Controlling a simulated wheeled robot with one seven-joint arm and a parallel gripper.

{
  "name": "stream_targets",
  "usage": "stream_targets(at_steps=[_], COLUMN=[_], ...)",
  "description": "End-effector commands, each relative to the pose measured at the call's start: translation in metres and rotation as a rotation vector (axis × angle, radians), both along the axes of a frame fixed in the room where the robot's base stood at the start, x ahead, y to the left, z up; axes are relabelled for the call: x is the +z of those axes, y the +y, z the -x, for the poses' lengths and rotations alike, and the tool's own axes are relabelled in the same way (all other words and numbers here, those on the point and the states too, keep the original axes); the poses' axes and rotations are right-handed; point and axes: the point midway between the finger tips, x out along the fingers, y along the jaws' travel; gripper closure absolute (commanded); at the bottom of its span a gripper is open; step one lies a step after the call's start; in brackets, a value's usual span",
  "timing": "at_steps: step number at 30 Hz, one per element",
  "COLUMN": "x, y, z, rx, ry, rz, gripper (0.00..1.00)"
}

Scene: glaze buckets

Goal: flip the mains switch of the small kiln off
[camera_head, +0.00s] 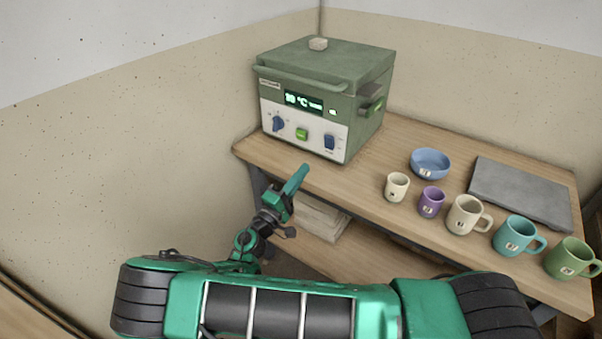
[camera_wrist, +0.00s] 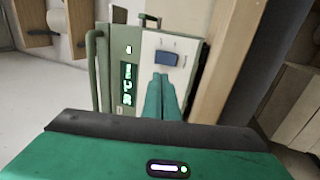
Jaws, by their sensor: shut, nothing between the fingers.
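The small kiln (camera_head: 318,90) is a green box with a pale front panel, standing on the wooden bench. Its mains switch (camera_head: 329,142) is a dark blue rocker at the right of the panel. In the wrist view the kiln appears turned on its side, with the switch (camera_wrist: 166,59) just beyond my fingertips. I cannot tell which way the rocker is tipped. The display (camera_head: 303,102) is lit green. My gripper (camera_head: 304,169) is shut and empty, in front of and below the panel. Its teal fingers (camera_wrist: 161,78) point toward the switch, seemingly apart from it.
A blue dial (camera_head: 278,124) and a green button (camera_head: 301,134) sit left of the switch. Several mugs, a blue bowl (camera_head: 430,163) and a grey slab (camera_head: 520,192) stand on the bench (camera_head: 365,170) to the right. The space before the panel is clear.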

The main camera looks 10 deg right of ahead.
Motion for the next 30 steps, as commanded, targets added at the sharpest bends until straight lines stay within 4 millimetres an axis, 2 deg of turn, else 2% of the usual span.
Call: stream_targets(at_steps=[3,15,21,30], x=[0.007,0.028,0.033,0.033], y=[-0.018,-0.065,-0.076,-0.078], z=[-0.015,-0.058,-0.069,-0.071], rx=[-0.004,-0.002,-0.001,0.0], ry=[-0.001,-0.001,-0.002,-0.001], rz=[-0.001,-0.001,0.0,-0.001], gripper=[1.0,1.0,1.0,1.0])
